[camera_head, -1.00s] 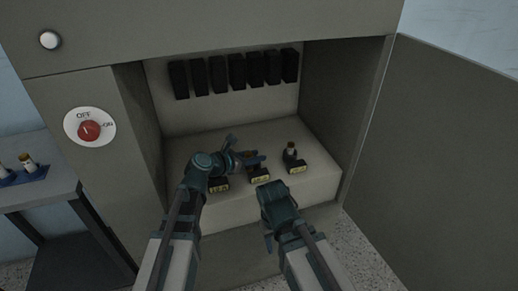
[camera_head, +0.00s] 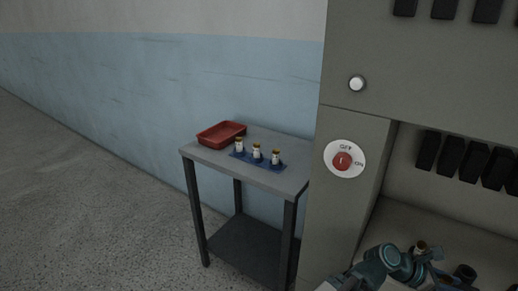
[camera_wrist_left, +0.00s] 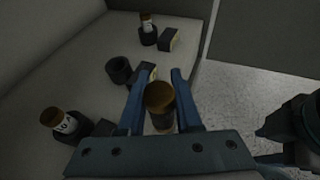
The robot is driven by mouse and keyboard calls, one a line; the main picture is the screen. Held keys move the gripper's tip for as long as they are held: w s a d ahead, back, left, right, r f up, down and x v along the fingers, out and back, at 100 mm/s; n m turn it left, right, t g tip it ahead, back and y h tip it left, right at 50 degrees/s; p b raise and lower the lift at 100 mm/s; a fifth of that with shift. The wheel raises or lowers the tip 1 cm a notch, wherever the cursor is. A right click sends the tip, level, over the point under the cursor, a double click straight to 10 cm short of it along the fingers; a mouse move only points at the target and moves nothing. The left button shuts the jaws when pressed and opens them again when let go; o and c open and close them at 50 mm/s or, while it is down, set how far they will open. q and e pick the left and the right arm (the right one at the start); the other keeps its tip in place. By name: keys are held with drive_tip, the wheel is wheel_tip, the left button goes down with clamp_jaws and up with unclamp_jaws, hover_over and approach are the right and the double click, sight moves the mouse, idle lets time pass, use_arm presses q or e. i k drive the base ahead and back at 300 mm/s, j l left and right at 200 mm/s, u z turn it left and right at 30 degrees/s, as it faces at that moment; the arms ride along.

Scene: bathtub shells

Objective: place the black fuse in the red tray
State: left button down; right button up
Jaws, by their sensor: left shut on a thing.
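My left gripper (camera_wrist_left: 160,103) is shut on a fuse (camera_wrist_left: 160,97) with a brown cap and dark body, held upright between the blue fingers in the left wrist view. An empty black socket (camera_wrist_left: 120,69) is just beyond it. Two other fuses stand in sockets, one at lower left (camera_wrist_left: 61,121) and one at the top (camera_wrist_left: 147,23). In the head view my left gripper (camera_head: 428,259) is at the lower right, inside the cabinet. The red tray (camera_head: 221,134) looks empty on the side table. A dark part at the wrist view's right edge may be my right gripper (camera_wrist_left: 296,122); its fingers are unclear.
The side table (camera_head: 283,177) also bears a blue rack (camera_head: 268,164) with several gold-capped fuses in front of the tray. The cabinet's side wall (camera_head: 350,210) stands between my gripper and the table. A red rotary switch (camera_head: 342,161) is on its front.

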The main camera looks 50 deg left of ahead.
sight(222, 138)
drive_tip(key=k, duration=0.65)
drive_tip(key=u, duration=1)
drive_tip(key=i+j+u, duration=0.25)
drive_tip(key=i+j, duration=0.25)
